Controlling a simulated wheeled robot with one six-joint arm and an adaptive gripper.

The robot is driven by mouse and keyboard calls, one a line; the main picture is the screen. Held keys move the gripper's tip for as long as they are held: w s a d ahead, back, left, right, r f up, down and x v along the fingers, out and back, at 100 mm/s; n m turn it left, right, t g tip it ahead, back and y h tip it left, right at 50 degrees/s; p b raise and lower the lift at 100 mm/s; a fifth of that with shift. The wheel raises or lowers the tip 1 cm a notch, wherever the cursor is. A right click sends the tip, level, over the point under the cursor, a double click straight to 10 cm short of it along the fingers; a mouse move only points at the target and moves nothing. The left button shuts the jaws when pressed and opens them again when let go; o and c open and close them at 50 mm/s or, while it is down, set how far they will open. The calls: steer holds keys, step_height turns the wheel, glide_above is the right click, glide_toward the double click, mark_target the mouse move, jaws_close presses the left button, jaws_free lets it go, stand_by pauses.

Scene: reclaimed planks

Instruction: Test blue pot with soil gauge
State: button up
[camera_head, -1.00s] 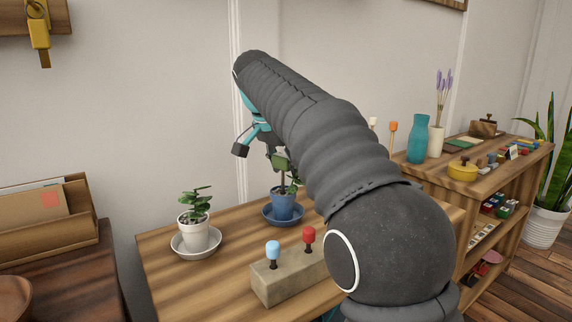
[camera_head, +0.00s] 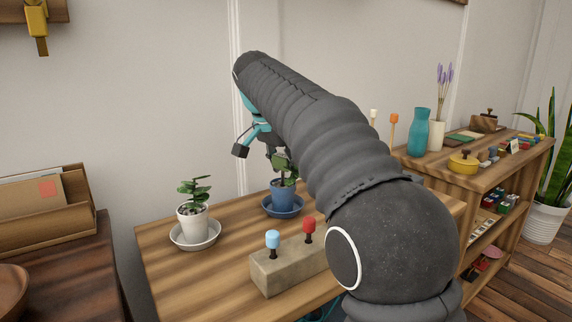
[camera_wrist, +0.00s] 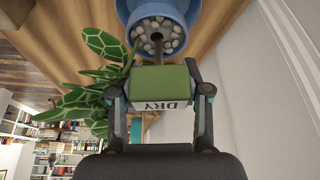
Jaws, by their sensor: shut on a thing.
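The blue pot (camera_head: 283,196) stands upright on a blue saucer (camera_head: 296,210) on the wooden table, with a leafy plant in it. In the wrist view the blue pot (camera_wrist: 181,14) shows pale pebbles on its soil. My gripper (camera_wrist: 158,92) is shut on the soil gauge (camera_wrist: 160,78), a green-faced block with a pale side reading "DRY". The gauge's dark stem reaches to the pebbles inside the pot rim; how deep it goes is hidden. In the head view my gripper (camera_head: 262,146) is just above the pot, partly behind my arm.
A white pot (camera_head: 192,224) with a plant stands on a saucer to the left. In front is a block (camera_head: 285,270) with a light-blue-topped and a red-topped peg. A wall rises close behind. A shelf (camera_head: 505,175) with a teal vase stands at right.

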steer(key=o, duration=1.3)
steer(key=shift+v, duration=5.9)
